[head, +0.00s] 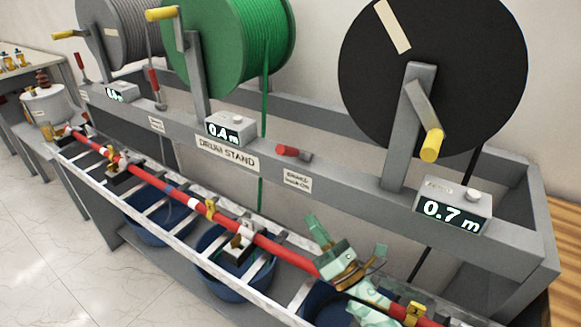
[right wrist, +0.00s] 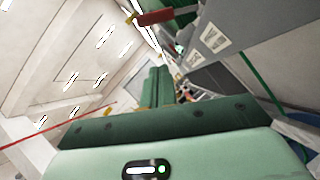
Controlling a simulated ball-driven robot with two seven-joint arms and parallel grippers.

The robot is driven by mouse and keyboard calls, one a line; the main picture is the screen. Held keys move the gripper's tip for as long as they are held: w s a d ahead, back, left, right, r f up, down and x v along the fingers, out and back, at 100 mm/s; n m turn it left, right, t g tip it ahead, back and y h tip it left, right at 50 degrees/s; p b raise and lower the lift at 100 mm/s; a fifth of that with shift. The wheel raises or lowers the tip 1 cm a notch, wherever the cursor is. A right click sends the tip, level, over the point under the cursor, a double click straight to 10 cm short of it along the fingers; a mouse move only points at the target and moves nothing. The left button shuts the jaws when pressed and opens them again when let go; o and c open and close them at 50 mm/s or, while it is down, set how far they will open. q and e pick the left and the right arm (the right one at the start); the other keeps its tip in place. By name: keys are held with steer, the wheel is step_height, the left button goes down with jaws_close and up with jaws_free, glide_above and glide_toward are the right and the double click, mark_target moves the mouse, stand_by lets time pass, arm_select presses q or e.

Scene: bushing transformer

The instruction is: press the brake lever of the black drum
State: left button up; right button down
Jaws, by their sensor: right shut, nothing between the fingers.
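The black drum (head: 435,70) stands at the right on the drum stand (head: 350,180). A red-handled brake lever (head: 291,151) sits on the front rail to its left, above a small label. It lies about level, while the other red levers stand up. My right gripper (head: 317,229) is below and to the right of this lever, pointing up, shut and empty, and apart from it. In the right wrist view the shut green fingers (right wrist: 158,88) show, with a red handle (right wrist: 168,16) beyond; I cannot tell which lever it is. My left gripper is not in view.
A display (head: 452,206) reading 0.7 m stands on the rail below the black drum, near a yellow crank handle (head: 431,145). The green drum (head: 205,45) is to the left, with its green rope hanging down. A red cable (head: 270,246) runs along the ladder-like tray in front.

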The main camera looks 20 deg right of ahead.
mark_target(294, 152)
steer(key=d+r+p+x, duration=0.1)
steer(key=d+r+x, duration=0.1)
steer(key=x, duration=1)
steer(key=shift+w+a+r+p, duration=0.1)
steer(key=shift+r+p, duration=0.1)
steer(key=shift+p, duration=0.1)
